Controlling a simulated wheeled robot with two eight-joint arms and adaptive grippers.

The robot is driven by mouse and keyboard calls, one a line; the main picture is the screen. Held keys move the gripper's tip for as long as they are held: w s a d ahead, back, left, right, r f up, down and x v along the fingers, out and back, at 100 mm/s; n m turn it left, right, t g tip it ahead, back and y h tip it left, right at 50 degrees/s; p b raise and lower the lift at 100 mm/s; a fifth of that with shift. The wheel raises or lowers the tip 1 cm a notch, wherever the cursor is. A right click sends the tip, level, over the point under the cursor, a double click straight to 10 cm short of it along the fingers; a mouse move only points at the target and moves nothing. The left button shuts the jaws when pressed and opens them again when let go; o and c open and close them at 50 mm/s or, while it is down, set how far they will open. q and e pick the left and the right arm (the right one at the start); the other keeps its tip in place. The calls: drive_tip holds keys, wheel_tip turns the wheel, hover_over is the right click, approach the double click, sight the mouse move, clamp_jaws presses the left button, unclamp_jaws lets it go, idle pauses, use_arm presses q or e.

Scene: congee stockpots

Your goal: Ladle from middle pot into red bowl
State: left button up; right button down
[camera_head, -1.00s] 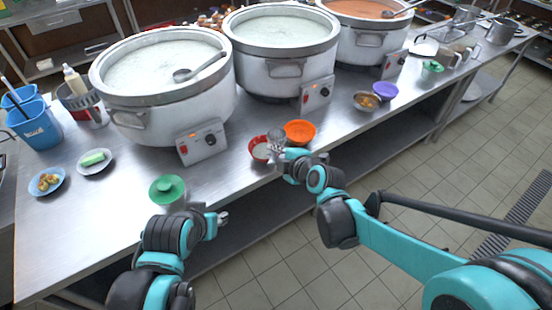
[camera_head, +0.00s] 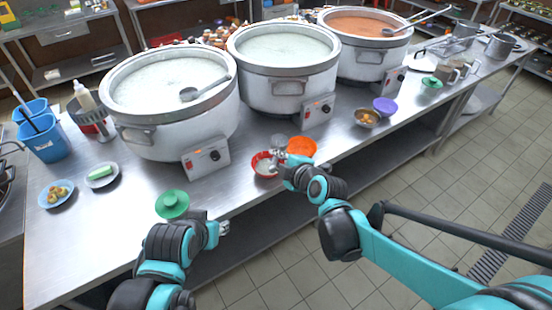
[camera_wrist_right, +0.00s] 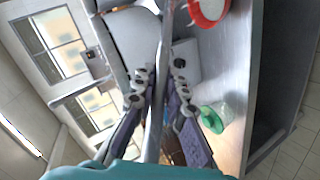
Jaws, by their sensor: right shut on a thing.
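The middle pot (camera_head: 284,52) is a large white stockpot full of pale congee. The red bowl (camera_head: 264,172) stands in front of it near the table edge with pale stuff inside; it also shows at the top of the right wrist view (camera_wrist_right: 208,10). My right gripper (camera_head: 279,158) is beside the red bowl, on its right. In the right wrist view it is shut on a long metal handle (camera_wrist_right: 167,40), seemingly a ladle's; a small grey metal part shows by the bowl, but its contents are unclear. My left gripper (camera_head: 223,228) is off the table's front edge; its opening is too small to judge.
An orange bowl (camera_head: 301,146) stands close right of my right gripper. The left pot (camera_head: 172,122) has a ladle (camera_head: 190,94) resting in it. The right pot (camera_head: 363,42) holds orange congee.

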idle(0.3)
wheel_tip(320, 180, up, 5)
drive_tip(key=p, duration=0.4)
drive_tip(key=shift+r, duration=0.15)
